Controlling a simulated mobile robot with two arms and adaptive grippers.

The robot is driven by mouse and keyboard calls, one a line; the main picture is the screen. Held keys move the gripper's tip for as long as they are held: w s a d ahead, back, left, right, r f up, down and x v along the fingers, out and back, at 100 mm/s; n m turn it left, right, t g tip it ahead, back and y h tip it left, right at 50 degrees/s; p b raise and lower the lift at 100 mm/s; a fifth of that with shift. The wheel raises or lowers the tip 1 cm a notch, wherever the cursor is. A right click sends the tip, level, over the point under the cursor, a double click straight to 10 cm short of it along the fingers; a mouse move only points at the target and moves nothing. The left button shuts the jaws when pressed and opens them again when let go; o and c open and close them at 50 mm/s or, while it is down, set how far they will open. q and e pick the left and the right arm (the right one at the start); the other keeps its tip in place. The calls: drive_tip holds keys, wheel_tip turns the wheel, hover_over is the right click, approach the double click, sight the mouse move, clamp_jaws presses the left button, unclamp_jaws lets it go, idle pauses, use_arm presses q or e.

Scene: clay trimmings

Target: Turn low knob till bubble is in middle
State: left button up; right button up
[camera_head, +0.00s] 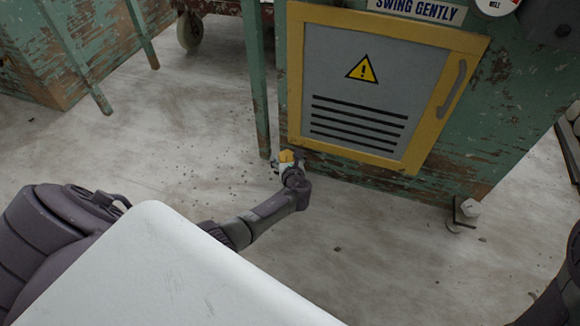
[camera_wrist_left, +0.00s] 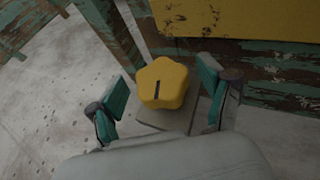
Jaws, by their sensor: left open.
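A yellow lobed knob (camera_wrist_left: 163,83) with a dark slot mark sits on a small grey block (camera_wrist_left: 166,116), low by the cabinet's bottom corner. In the head view the yellow knob (camera_head: 287,156) shows just beyond my left gripper (camera_head: 288,163), partly covered by it. In the left wrist view my left gripper (camera_wrist_left: 163,100) is open. Its two teal-padded fingers stand on either side of the knob, with a visible gap on each side. My right gripper is not in view; only a dark arm part shows at the right edge. No bubble is visible in either view.
A worn green cabinet (camera_head: 500,120) carries a yellow-framed grey door (camera_head: 345,95) with a warning triangle. Green legs (camera_head: 257,80) rise left of the door. The pale floor (camera_head: 180,120) has scattered crumbs and is mostly open.

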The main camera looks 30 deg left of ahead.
use_arm(q)
drive_tip(key=v, duration=1.1)
